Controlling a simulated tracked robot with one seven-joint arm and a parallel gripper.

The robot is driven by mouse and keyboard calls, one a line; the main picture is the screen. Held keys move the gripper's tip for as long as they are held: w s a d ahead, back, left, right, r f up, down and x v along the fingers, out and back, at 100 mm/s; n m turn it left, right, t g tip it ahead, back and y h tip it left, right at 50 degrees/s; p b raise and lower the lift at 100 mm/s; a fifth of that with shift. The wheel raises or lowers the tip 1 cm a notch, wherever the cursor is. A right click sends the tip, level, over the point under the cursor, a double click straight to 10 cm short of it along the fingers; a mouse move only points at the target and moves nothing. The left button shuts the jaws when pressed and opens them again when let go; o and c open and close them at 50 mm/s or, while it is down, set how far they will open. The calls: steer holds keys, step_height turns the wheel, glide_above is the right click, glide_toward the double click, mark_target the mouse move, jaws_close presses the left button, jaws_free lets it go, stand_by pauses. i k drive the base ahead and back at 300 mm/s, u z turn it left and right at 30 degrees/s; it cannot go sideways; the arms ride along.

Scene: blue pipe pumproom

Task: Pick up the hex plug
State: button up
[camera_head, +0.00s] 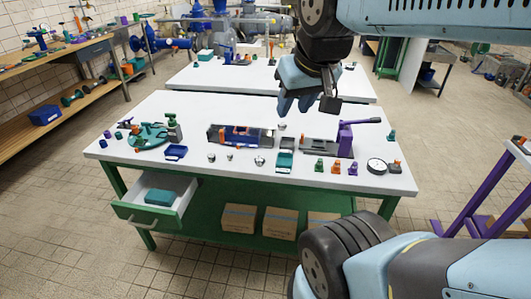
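I cannot tell for certain which piece is the hex plug. Small metallic pieces stand along the front of the white table, a left one (211,157), a middle one (229,155) and a right one (259,161); they are too small to make out their shape. My gripper (306,103) hangs from the top of the view, over the back part of the table. It appears apart from everything on the table. Its fingers are partly hidden by the wrist, and their opening is unclear.
The white table (120,155) also bears a green fixture (148,136), a blue tray (176,152), a teal box (285,161), a purple-handled vise (345,140), coloured small parts and a gauge (376,165). An open drawer (150,208) juts out at the front left.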

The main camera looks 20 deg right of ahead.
mark_target(260, 160)
steer(key=z, duration=0.15)
steer(key=i, duration=0.85)
steer(key=u, duration=0.1)
steer(key=k, duration=1)
steer(key=z, duration=0.8)
steer(key=i, duration=0.45)
steer(key=z, duration=0.05)
